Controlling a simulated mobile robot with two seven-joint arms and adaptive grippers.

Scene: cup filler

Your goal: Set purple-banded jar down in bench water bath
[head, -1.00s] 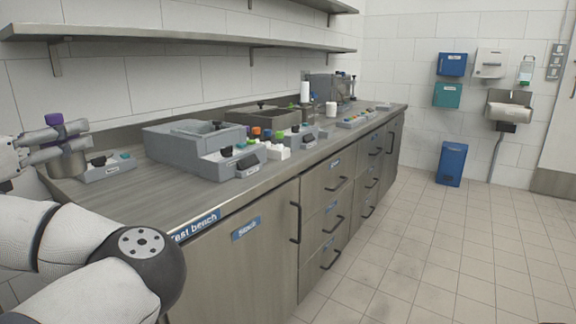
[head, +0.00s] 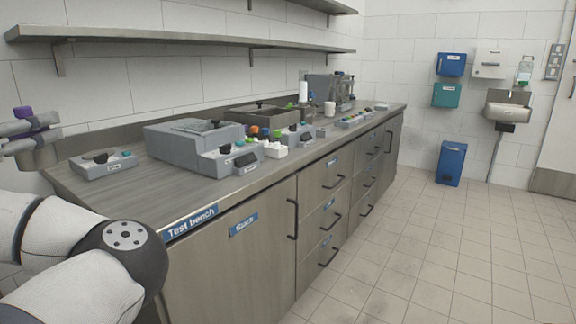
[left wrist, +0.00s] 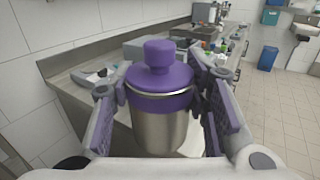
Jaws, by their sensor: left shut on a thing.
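The purple-banded jar (left wrist: 160,128) is a steel cylinder with a purple lid, knob and band, upright in the middle of the left wrist view. My left gripper (left wrist: 160,98) is shut on it, one finger on each side. In the head view, the jar's purple knob (head: 23,112) and my left gripper (head: 38,128) are at the far left, off the bench's near end. A grey box-shaped unit with a lidded top and front controls (head: 180,150) stands on the bench; it may be the bench water bath, but I cannot read its label. My right gripper is not in view.
A small grey control box (head: 103,165) sits at the bench's left end. A white rack with coloured caps (head: 276,150) and a steel tank (head: 262,117) stand beyond the grey unit. Bare bench top (head: 150,190) lies in front. A shelf (head: 180,38) overhangs the wall side.

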